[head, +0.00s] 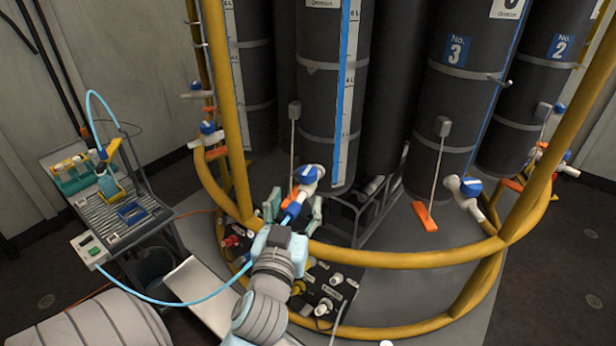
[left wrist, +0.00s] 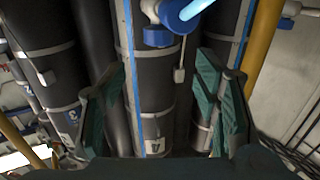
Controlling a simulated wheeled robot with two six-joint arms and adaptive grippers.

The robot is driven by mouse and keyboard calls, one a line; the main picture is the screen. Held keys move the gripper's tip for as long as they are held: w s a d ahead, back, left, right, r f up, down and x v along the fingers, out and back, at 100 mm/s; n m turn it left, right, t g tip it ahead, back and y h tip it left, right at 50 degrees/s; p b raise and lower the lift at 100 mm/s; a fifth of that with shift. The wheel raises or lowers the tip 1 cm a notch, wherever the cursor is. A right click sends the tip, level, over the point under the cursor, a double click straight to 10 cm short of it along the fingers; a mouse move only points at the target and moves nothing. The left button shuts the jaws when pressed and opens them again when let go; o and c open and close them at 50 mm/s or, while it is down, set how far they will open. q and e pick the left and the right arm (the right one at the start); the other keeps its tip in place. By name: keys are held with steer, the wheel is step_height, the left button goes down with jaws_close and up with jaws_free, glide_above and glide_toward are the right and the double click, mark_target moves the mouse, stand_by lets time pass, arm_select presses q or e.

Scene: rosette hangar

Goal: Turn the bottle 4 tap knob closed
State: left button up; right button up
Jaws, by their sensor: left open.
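The bottle 4 (head: 318,110) is the dark cylinder in the middle of the head view; its "4" label shows low in the left wrist view (left wrist: 154,146). Its tap, a white body with a blue knob (head: 309,173), stands out at the front. In the left wrist view the blue knob (left wrist: 157,38) is near the top, beside a bright blue tube (left wrist: 190,12). My left gripper (head: 294,204) is open, its green fingers spread apart just below the tap in the head view. Nothing shows gripped between the fingers (left wrist: 162,75). My right gripper is out of view.
A yellow rail (head: 375,258) curves around the bottles, near my left arm. A light blue hose (head: 215,293) runs from the side table (head: 112,215) toward the tap. A panel with fittings (head: 325,290) lies low in front. Bottle 3 (head: 455,95) stands to the right.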

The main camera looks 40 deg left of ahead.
mark_target(305, 177)
arm_select(q)
steer(key=p+x, duration=0.1)
steer(key=x, duration=1.1)
steer(key=shift+d+f, duration=0.1)
steer(key=c, duration=1.2)
